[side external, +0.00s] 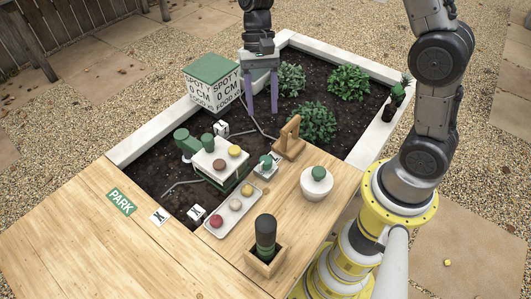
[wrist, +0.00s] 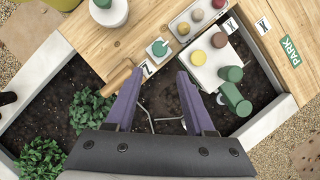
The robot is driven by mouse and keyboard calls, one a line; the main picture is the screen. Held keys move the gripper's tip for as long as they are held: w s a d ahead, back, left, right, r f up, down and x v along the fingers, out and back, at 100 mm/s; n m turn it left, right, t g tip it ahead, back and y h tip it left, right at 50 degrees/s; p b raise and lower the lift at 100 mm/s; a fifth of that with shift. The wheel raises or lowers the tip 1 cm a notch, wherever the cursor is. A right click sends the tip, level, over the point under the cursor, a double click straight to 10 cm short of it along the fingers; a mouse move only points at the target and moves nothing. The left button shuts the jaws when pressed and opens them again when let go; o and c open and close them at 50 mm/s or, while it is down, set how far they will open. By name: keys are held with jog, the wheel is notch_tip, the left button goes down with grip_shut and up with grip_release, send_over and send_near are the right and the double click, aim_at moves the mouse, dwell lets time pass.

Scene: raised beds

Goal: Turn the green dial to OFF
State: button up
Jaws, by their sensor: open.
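A small green dial (side external: 267,161) sits on a white square plate near the bed-side edge of the wooden table. It also shows in the wrist view (wrist: 159,48), beyond my fingertips and apart from them. Its markings are too small to read, so I cannot tell its setting. My gripper (side external: 263,109) hangs above the dark soil, behind the dial in the side view. Its two purple fingers point down, wide apart, with nothing between them, as the wrist view (wrist: 158,75) also shows.
A wooden upright piece (side external: 290,138) stands close to the dial. A white tray (side external: 214,226) with coloured knobs, a white pot (side external: 316,188) with a green lid and a dark cylinder in a wooden box (side external: 266,258) are nearby. A white box (side external: 211,92) stands left of my gripper.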

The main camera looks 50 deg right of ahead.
aim_at(266, 159)
jog(key=x, duration=1.3)
jog(key=shift+s+a+f, duration=0.1)
jog(key=shift+s+f, duration=0.05)
jog(key=shift+f, duration=0.2)
grip_shut()
